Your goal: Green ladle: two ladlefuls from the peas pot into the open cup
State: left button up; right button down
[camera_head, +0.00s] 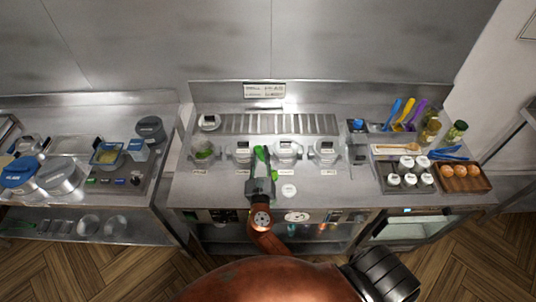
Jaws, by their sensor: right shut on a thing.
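My right gripper (261,182) is shut on the green ladle (261,158), over the front of the middle counter. The ladle points away from me, between two of the pots; its bowl is too small to make out, and so is anything in it. The leftmost clear pot (203,152) has green contents that look like peas. A small round white item (289,190) sits on the counter just right of my gripper; I cannot tell whether it is the open cup or a lid. My left gripper is not in view.
More clear pots with pale tops (287,151) stand in the row. At right are several white-capped jars (409,180), a wooden tray (466,185) with round brown items, and coloured utensils (404,112). A left counter holds a large metal pot (60,176).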

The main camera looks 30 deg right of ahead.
jog(key=shift+w+a+f+n, duration=0.15)
jog(key=shift+a+f+n, duration=0.05)
jog(key=shift+a+n, duration=0.25)
jog(key=w+a+f+n+t+y+b, duration=0.3)
jog(key=a+f+n, duration=0.9)
jog(key=n, duration=0.4)
jog(key=shift+w+a+f+t+b, duration=0.3)
jog(key=shift+f+t+b, duration=0.35)
jog(key=shift+b, duration=0.7)
jog(key=shift+f, duration=0.15)
jog(key=shift+s, duration=0.1)
